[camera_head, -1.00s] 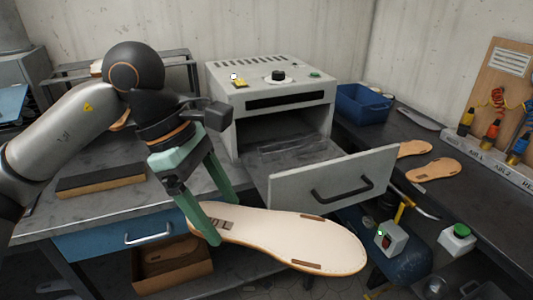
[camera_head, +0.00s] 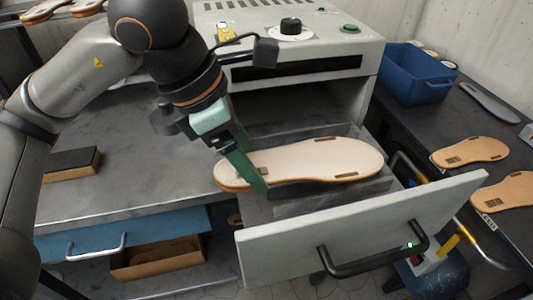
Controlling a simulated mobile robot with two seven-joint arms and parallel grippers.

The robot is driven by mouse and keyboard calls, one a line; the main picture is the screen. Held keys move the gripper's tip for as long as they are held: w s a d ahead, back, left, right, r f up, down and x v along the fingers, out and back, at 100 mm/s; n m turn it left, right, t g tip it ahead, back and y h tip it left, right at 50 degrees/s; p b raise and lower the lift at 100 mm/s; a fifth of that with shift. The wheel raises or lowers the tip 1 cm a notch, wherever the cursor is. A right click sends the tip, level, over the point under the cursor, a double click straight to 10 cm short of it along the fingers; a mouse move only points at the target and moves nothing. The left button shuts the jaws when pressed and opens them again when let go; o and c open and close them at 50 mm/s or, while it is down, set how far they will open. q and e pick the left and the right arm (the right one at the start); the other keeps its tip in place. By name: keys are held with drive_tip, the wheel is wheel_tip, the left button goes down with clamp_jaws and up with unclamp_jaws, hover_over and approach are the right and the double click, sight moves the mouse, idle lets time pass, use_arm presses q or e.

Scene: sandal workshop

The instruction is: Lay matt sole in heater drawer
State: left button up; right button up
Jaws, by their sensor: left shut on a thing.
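The pale matt sole (camera_head: 325,160) has a tan edge and small dark slots. It is over the open heater drawer (camera_head: 340,240), lengthwise along the drawer front. My left gripper (camera_head: 254,178) is shut on the sole near its left end, which reaches past the drawer's left side. I cannot tell whether the sole touches the drawer floor. The heater (camera_head: 300,60) is a light grey box with a dark knob and a green button; its drawer is pulled out toward me. My right gripper is not in view.
A blue bin (camera_head: 414,80) and tan soles (camera_head: 470,151) are on the dark bench at right. A dark-topped block (camera_head: 72,163) lies on the left table. A blue table drawer (camera_head: 125,230) is below, with a cardboard box (camera_head: 160,262) under it.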

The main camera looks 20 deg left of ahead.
sight(282, 167)
use_arm(q)
wheel_tip(282, 167, down, 2)
drive_tip(key=shift+f+b, duration=0.1)
drive_tip(key=shift+b, duration=0.2)
drive_tip(key=shift+w+d+f, duration=0.15)
drive_tip(key=shift+d+f, duration=0.05)
drive_tip(key=shift+f, duration=0.3)
drive_tip(key=shift+b+x, duration=0.65)
drive_tip(key=shift+x, duration=0.3)
drive_tip(key=shift+w+d+f, duration=0.1)
drive_tip(key=shift+w+d, duration=0.3)
drive_tip(key=shift+d, duration=0.2)
drive_tip(key=shift+w+d+f, duration=0.1)
drive_tip(key=shift+w+d, duration=0.25)
drive_tip(key=shift+d, duration=0.25)
drive_tip(key=shift+w+d+b, duration=0.3)
drive_tip(key=shift+w+d, duration=0.1)
drive_tip(key=shift+d, duration=0.1)
drive_tip(key=shift+w+d, duration=0.2)
drive_tip(key=shift+d, duration=0.1)
drive_tip(key=shift+f, duration=0.2)
drive_tip(key=o, duration=1.3)
